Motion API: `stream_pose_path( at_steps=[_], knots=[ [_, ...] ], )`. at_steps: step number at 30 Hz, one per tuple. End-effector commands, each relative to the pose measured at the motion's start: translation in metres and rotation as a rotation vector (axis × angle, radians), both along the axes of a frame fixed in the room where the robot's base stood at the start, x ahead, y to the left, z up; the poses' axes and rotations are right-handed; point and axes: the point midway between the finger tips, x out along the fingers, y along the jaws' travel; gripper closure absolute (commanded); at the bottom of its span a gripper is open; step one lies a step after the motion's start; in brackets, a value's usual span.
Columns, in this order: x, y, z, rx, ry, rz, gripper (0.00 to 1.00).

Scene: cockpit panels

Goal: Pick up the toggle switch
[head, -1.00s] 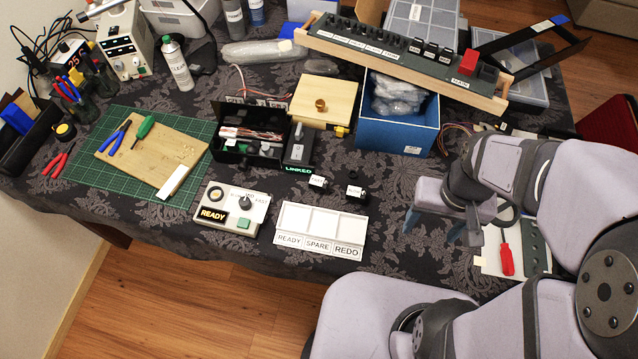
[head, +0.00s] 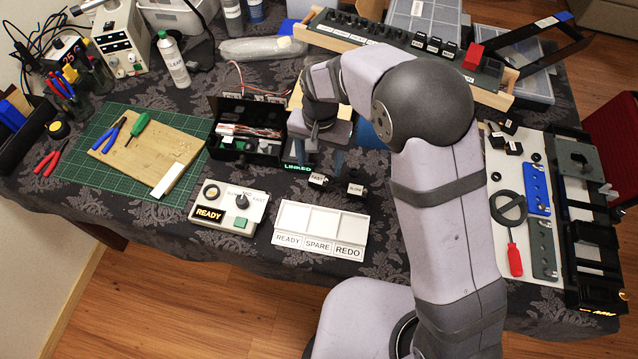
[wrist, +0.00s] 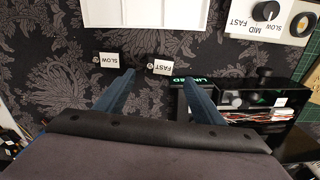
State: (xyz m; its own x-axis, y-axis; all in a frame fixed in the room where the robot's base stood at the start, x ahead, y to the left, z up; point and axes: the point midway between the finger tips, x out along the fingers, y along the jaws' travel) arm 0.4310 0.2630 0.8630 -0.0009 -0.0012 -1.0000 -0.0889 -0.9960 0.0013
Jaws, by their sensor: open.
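Two small black switch-like parts with white labels lie on the dark patterned cloth; I cannot tell for certain which is the toggle switch. The one marked FAST (head: 317,180) also shows in the wrist view (wrist: 162,67), between and just beyond my fingertips. The one marked SLOW (head: 356,189) lies to its right in the head view, and to its left in the wrist view (wrist: 109,60). My gripper (wrist: 158,77) is open and empty, pointing down near the FAST part. In the head view its fingers (head: 324,166) are partly hidden by my arm.
A white three-part tray (head: 363,238) marked READY, SPARE and REDO stands in front. A control box (head: 252,205) with a knob stands left of it. A black open box (head: 215,143) and the LINKED unit (head: 300,167) stand close beside my gripper.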

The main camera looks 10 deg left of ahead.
Motion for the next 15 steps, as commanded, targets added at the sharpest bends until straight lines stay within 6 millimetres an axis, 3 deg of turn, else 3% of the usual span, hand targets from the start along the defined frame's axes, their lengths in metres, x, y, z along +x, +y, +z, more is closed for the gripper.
stream_pose_path(
  at_steps=[15],
  knots=[
    [-0.001,0.005,-0.023,0.000,0.000,-0.002,0.38]
  ],
)
